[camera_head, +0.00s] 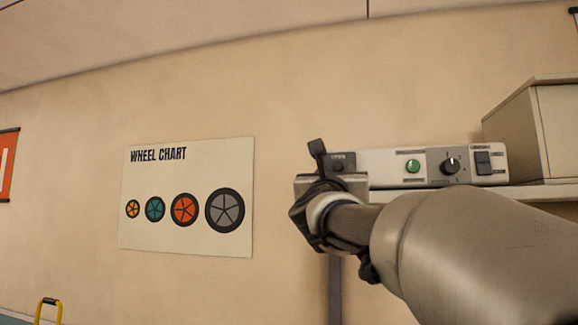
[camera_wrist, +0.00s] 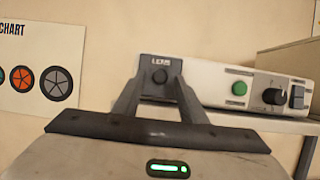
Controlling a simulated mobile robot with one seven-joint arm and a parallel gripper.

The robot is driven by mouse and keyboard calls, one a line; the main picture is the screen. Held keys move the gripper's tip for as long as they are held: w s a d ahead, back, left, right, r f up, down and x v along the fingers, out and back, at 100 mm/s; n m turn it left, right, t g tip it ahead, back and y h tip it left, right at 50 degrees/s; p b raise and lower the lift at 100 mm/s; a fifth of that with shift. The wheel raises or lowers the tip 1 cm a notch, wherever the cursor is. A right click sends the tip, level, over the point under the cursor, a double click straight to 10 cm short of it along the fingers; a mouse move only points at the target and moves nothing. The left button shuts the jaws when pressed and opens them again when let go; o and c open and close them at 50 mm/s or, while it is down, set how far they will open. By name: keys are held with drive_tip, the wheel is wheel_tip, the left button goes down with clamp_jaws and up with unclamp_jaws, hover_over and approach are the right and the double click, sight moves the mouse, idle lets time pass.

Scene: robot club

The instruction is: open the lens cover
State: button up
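A long pale control panel (camera_wrist: 215,82) sits on a shelf against the wall. At its left end is a dark grey section with a small lettered label, which seems to read "LENS", and a round black knob (camera_wrist: 160,76). I cannot tell whether this part is the lens cover. My gripper (camera_wrist: 159,84) is open. Its two fingers stand apart in front of the dark section, with the knob showing between them. Contact cannot be told. In the head view my gripper (camera_head: 318,160) covers part of the panel's left end.
To the right on the panel are a green button (camera_head: 412,166), a black dial (camera_head: 450,166) and a rocker switch (camera_head: 483,162). A beige box (camera_head: 535,125) stands on the shelf (camera_head: 540,194) at right. A wheel chart (camera_head: 185,236) hangs on the wall at left.

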drive_tip(key=shift+w+d+r, duration=0.1)
drive_tip(key=shift+w+r, duration=0.1)
drive_tip(key=shift+w, duration=0.2)
